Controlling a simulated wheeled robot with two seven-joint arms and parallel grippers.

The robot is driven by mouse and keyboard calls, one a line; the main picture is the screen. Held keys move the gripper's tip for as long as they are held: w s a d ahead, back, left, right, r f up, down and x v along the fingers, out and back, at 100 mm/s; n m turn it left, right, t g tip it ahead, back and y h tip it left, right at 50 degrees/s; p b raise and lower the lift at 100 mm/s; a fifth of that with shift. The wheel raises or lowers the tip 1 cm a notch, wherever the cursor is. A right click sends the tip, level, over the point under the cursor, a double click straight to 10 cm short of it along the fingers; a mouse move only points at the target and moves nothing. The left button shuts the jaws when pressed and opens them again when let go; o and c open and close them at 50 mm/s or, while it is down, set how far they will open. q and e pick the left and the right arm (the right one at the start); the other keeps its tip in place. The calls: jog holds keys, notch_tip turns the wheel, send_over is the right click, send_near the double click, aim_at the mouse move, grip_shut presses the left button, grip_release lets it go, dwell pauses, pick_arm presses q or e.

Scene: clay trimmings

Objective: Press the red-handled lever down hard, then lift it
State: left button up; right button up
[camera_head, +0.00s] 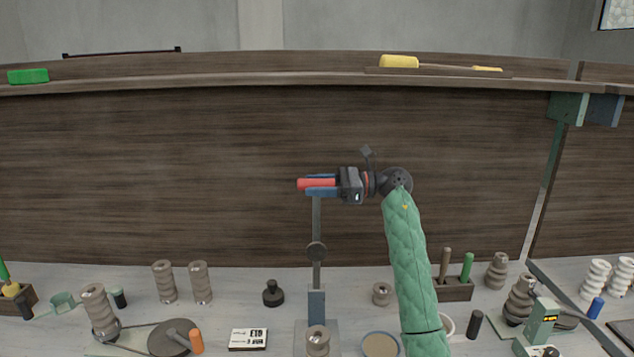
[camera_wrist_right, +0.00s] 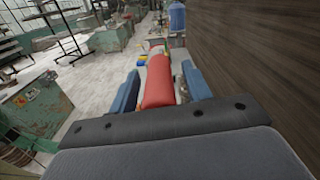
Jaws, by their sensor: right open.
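The lever's red handle (camera_head: 314,185) is held out sideways at the top of a thin grey arm (camera_head: 317,218), which stands upright from a blue post (camera_head: 316,304) on the table. My right gripper (camera_head: 322,184) comes in from the right at handle height, its blue fingers open above and below the handle. In the right wrist view the red handle (camera_wrist_right: 158,80) lies lengthwise between the two blue fingers (camera_wrist_right: 160,72), with a gap showing on its right side; contact on the left is unclear. My left gripper is out of view.
Grey ribbed clay pieces (camera_head: 163,281), a black knob-like weight (camera_head: 273,293) and a label card (camera_head: 248,339) lie around the lever's base. A wooden tool block (camera_head: 455,290) stands beside my green right arm. A wooden panel (camera_head: 180,180) rises behind; the air left of the handle is clear.

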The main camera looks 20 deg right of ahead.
jog(key=shift+a, duration=0.1)
grip_shut()
jog(key=shift+f, duration=0.1)
dwell(0.3)
